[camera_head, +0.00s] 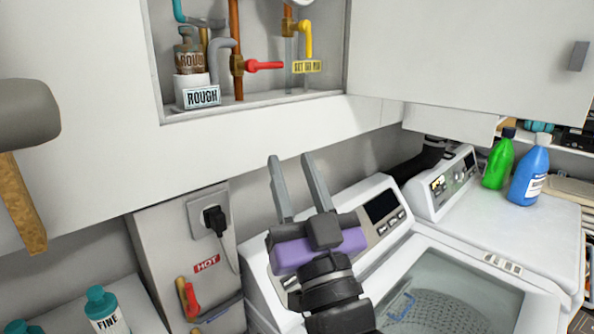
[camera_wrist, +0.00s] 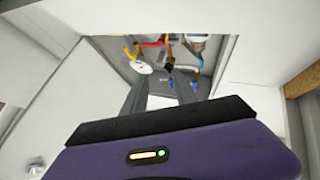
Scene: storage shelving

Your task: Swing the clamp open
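I cannot make out with certainty which part is the clamp. Candidates show in the open wall niche: a red lever (camera_head: 265,65) on a copper pipe (camera_head: 236,45), and a yellow fitting (camera_head: 306,40) with a small yellow label. My gripper (camera_head: 291,158) is raised below and in front of the niche, its two fingers apart with nothing between them. The wrist view shows the same open fingers (camera_wrist: 162,85) pointing toward the niche, where a red handle (camera_wrist: 153,43) and pipes appear. The fingers seem apart from all of these parts.
Washing machines (camera_head: 440,262) stand below right, with green (camera_head: 498,164) and blue (camera_head: 529,176) bottles. A red handle (camera_head: 191,298) sits under a HOT label lower left.

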